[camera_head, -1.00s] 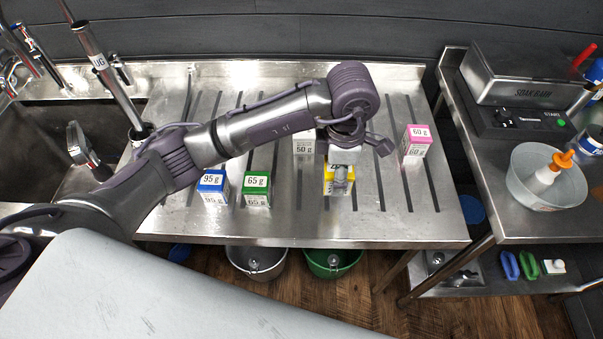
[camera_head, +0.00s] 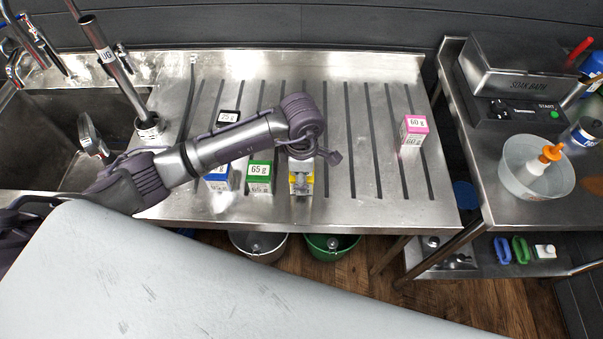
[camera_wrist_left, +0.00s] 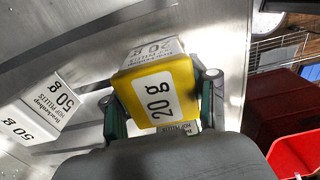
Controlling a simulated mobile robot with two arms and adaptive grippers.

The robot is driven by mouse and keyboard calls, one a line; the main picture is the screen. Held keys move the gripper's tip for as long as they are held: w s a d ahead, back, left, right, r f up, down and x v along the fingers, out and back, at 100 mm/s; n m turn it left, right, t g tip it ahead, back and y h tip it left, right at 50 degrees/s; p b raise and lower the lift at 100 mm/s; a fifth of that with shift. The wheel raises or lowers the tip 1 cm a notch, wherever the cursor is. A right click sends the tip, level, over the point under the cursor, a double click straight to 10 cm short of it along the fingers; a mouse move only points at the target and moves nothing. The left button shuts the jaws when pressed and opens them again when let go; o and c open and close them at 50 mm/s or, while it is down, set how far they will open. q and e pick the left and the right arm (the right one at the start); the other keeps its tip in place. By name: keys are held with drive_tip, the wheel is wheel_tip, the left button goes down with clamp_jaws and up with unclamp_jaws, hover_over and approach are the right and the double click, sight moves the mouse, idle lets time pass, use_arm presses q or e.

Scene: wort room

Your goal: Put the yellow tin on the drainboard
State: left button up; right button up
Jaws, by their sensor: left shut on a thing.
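The yellow tin (camera_head: 302,188), marked 20 g, is at the front part of the steel drainboard (camera_head: 376,210), just right of the green tin. In the left wrist view the yellow tin (camera_wrist_left: 157,96) sits between the two fingers of my left gripper (camera_wrist_left: 161,90), which is shut on it. In the head view my left gripper (camera_head: 302,176) reaches down over the tin and hides part of it. I cannot tell whether the tin's base touches the drainboard. My right gripper is not in view.
A green 65 g tin (camera_head: 259,176) and a blue tin (camera_head: 218,178) stand left. A black 75 g tin (camera_head: 229,117) is behind the arm; a pink 60 g tin (camera_head: 413,131) stands right. The wrist view shows a white 50 g tin (camera_wrist_left: 45,108). The drainboard's right part is mostly clear.

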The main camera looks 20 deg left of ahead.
use_arm(q)
drive_tip(key=shift+f, duration=0.2)
drive_tip(key=o, duration=1)
drive_tip(key=shift+r, duration=0.1)
drive_tip(key=shift+o, duration=1.2)
drive_tip(key=shift+r, duration=0.1)
